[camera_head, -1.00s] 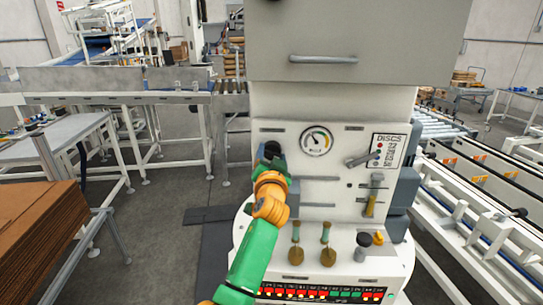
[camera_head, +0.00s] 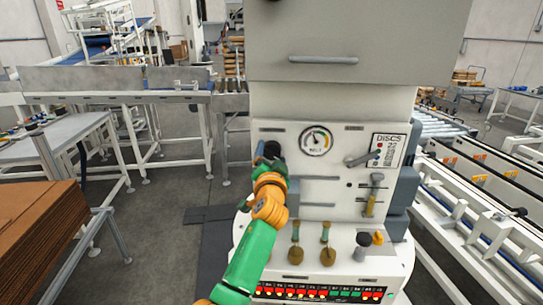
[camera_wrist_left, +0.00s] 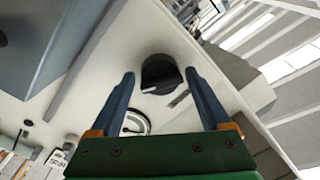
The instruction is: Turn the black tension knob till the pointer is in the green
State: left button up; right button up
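The black tension knob (camera_wrist_left: 160,73) sits on the white machine panel (camera_head: 340,175). In the left wrist view my left gripper (camera_wrist_left: 160,75) is open, with one blue-grey finger on each side of the knob and visible gaps between. In the head view the left gripper (camera_head: 268,150) is at the panel's left side and mostly hides the knob. The round gauge (camera_head: 316,141) is right of the gripper. Its dark pointer leans to the upper left; it is too small to tell whether it is in the green. The gauge partly shows in the wrist view (camera_wrist_left: 135,122). My right gripper is not in view.
A grey lever (camera_head: 362,160) and a card marked DISCS (camera_head: 388,150) are right of the gauge. Brass-ended levers (camera_head: 296,255) stand below, above a strip of red and green markers (camera_head: 320,292). A stack of brown sheets (camera_head: 38,225) is at left.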

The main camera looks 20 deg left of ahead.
pick_arm(q)
jog(key=shift+o, duration=0.2)
jog(key=shift+w, duration=0.1)
jog(key=b+v, duration=0.1)
jog(key=v, duration=0.6)
jog(key=shift+b, duration=0.3)
jog(key=shift+f, duration=0.1)
